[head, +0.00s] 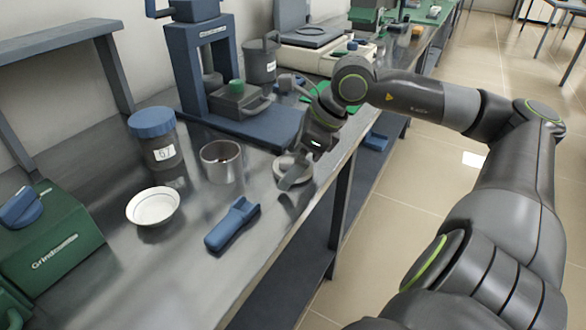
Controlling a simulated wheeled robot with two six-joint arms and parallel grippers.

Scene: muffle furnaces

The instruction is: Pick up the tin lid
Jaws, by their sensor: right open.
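A low, round, grey metal piece that looks like the tin lid (281,164) lies on the steel bench near its front edge. My right gripper (292,182) points down at it, open, with a finger over its near side and partly covering it. I cannot tell whether the fingers touch it. An open metal tin (222,163) stands upright just left of the lid. My left gripper is not in view.
A blue-handled tool (232,223) and a white bowl (153,206) are on the bench (195,265) to the left. A blue-capped jar (156,140), a blue press (205,60) and a green grinder (55,245) stand farther back or left.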

